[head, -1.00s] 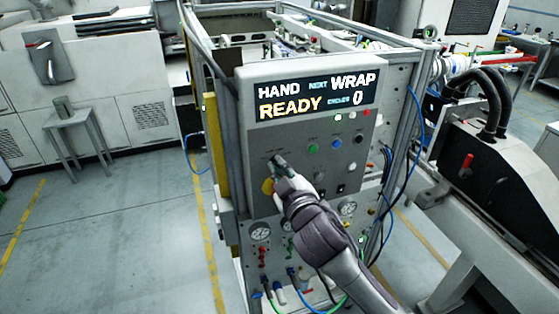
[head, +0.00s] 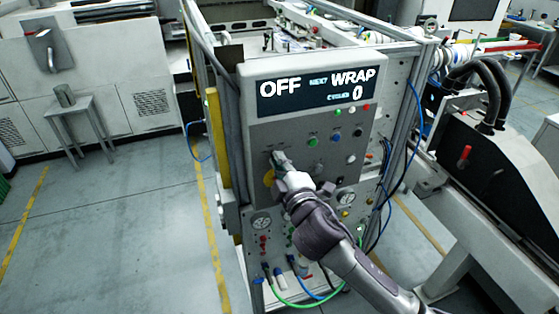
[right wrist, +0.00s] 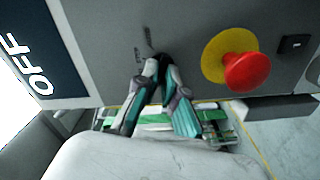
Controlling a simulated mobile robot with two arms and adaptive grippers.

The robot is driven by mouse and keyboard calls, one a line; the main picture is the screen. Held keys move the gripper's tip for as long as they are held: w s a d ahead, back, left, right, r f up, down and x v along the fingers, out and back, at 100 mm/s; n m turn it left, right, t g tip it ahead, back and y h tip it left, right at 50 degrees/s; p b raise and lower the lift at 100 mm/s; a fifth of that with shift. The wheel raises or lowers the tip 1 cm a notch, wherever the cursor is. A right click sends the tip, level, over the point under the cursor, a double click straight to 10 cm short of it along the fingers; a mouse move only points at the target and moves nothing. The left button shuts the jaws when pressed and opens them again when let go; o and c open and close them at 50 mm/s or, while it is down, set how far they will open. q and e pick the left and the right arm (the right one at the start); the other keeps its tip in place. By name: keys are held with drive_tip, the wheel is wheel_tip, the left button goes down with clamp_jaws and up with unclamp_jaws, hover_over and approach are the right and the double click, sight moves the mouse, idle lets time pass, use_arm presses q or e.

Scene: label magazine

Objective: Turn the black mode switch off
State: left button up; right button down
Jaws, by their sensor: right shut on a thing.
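The grey control panel (head: 255,140) faces me at the front of the machine. Its display (head: 318,91) reads "OFF", "NEXT WRAP" and "CYCLES 0". My right gripper (head: 277,158) is at the left part of the panel, and in the right wrist view its fingers (right wrist: 158,62) converge at the panel face. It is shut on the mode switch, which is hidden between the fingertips. In the right wrist view, the display (right wrist: 32,62) at the left also shows "OFF". My left gripper is not in view.
A red emergency button (right wrist: 247,72) on a yellow disc stands close beside the fingers. Green (head: 312,142) and blue (head: 335,138) buttons sit to the right on the panel. Gauges (head: 261,222) and hoses lie below. Open floor (head: 120,230) is at the left.

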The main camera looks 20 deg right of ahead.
idle(0.3)
drive_tip(key=c, duration=1.3)
unclamp_jaws()
drive_tip(key=shift+s, duration=0.1)
drive_tip(key=s, duration=1.1)
drive_tip(key=shift+s+d, duration=0.2)
drive_tip(key=shift+s, duration=0.2)
